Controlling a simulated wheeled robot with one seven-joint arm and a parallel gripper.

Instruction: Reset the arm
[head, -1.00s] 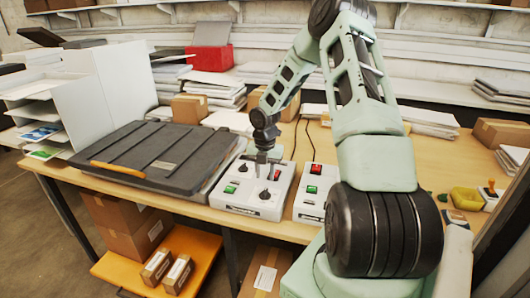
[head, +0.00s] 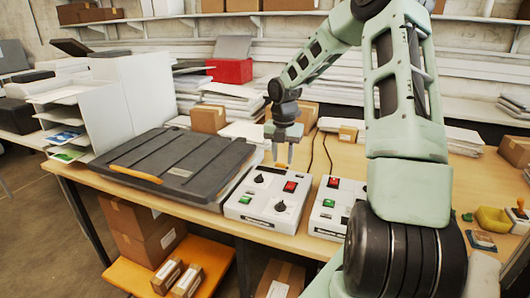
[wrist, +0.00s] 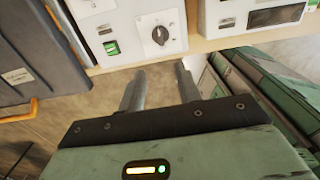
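My gripper (head: 282,164) is at the end of my pale green arm, above the back edge of the left control box. In the wrist view my gripper (wrist: 160,85) shows its two fingers apart with nothing between them. The roll laminator (head: 175,165) has a dark ribbed lid, which is closed, and an orange handle. Its white control box (head: 262,205) has a green button, a red switch and black knobs. That control box also shows in the wrist view (wrist: 130,45). The fingertips look clear of the box.
A second white control box (head: 335,212) stands just to the right, with cables behind it. Paper stacks, small cartons (head: 208,119) and a red box (head: 230,71) stand further back. A white paper sorter (head: 115,105) is at the left.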

